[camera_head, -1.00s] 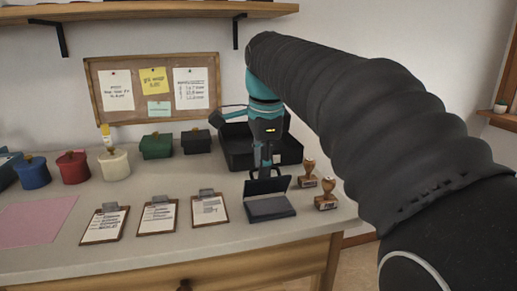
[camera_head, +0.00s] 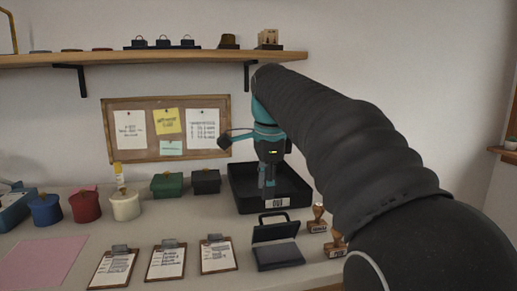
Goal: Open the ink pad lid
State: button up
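The dark ink pad (camera_head: 278,257) lies near the front of the counter, right of the clipboards. Its lid (camera_head: 276,232) stands raised at the back edge of the pad, with a dark loop handle at its top, and the pad surface is exposed. My gripper (camera_head: 267,193) points down behind and above the lid, in front of the OUT tray, and appears apart from the lid. I see nothing held in it.
A black OUT tray (camera_head: 243,203) stands behind my gripper. Two wooden stamps (camera_head: 317,219) (camera_head: 336,245) stand right of the pad. Several clipboards (camera_head: 216,255) lie left of it. A green box (camera_head: 167,185) and a black box (camera_head: 206,182) sit further back. A shelf (camera_head: 190,58) hangs above.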

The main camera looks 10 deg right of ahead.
jog(key=w+r, duration=0.6)
jog(key=w, duration=0.1)
jog(key=shift+w, duration=0.3)
dwell(0.8)
jog(key=shift+r, duration=0.1)
